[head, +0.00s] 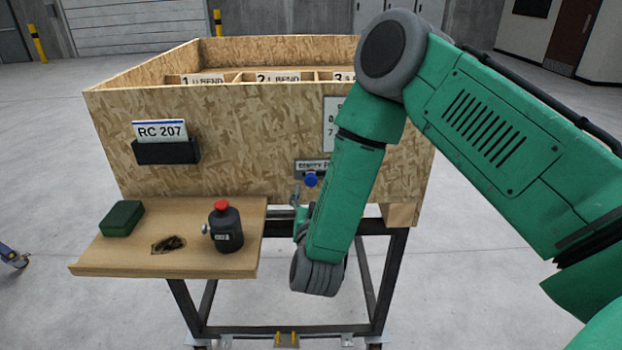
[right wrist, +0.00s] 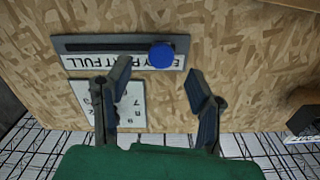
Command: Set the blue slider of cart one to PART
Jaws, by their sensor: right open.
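The blue slider (head: 311,179) is a round knob on a grey plate on the front panel of the wooden cart box (head: 240,150). In the head view it sits below the word EMPTY, and my arm hides the plate's right part. In the right wrist view the knob (right wrist: 162,55) is at the right end of the dark slot (right wrist: 100,46), with the lettering upside down. My right gripper (right wrist: 160,82) is open and empty, its fingers on either side of the knob in the picture; contact cannot be told. My left gripper is out of view.
A wooden shelf (head: 190,262) juts out at the left, holding a green box (head: 122,218) and a dark bottle with a red cap (head: 226,228). A card holder marked RC 207 (head: 165,150) is on the panel. A white notice (right wrist: 110,104) is by the slider plate.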

